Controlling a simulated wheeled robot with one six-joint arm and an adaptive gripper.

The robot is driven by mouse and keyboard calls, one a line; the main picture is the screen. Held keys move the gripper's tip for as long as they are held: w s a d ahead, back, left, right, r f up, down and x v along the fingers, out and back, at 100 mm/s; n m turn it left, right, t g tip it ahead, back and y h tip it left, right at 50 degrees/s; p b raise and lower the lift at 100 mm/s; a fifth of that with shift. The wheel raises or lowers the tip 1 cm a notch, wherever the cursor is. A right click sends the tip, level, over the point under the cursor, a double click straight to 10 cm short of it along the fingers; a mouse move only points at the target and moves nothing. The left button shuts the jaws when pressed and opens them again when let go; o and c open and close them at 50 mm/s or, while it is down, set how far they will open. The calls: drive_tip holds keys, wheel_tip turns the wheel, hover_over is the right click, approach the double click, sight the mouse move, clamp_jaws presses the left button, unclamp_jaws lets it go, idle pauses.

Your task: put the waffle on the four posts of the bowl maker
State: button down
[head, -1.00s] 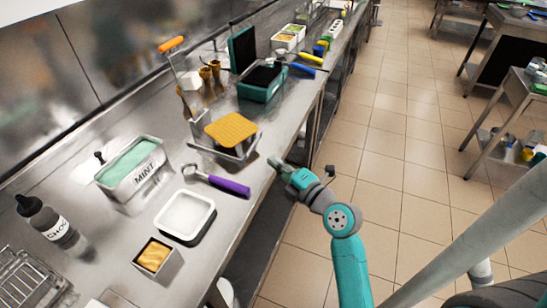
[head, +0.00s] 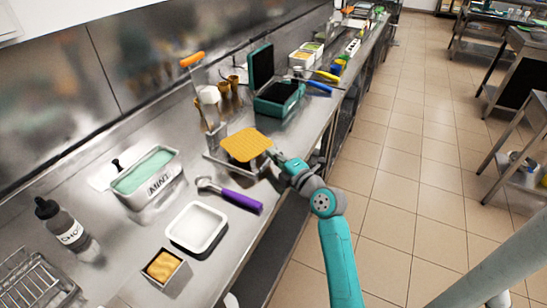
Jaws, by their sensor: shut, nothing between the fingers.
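The waffle (head: 246,145) is a flat golden square in the head view. It lies level over the metal base of the bowl maker (head: 222,167). The bowl maker has a lever with an orange handle (head: 191,60) and a white block (head: 208,95) behind the waffle. The posts are hidden under the waffle, so I cannot tell how it rests on them. My gripper (head: 271,157) is shut and empty at the waffle's right edge, over the counter's front side. I cannot tell whether its fingertips touch the waffle.
An open teal waffle iron (head: 277,98) stands behind. A purple-handled scoop (head: 236,198), a white tray (head: 197,228), a mint tub (head: 148,180), a small metal box (head: 163,267) and a dark bottle (head: 61,226) are on the near counter. The aisle floor (head: 400,190) at right is clear.

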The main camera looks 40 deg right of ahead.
drive_tip(key=shift+w+d, duration=0.7)
drive_tip(key=shift+d, duration=0.15)
drive_tip(key=shift+a, duration=0.1)
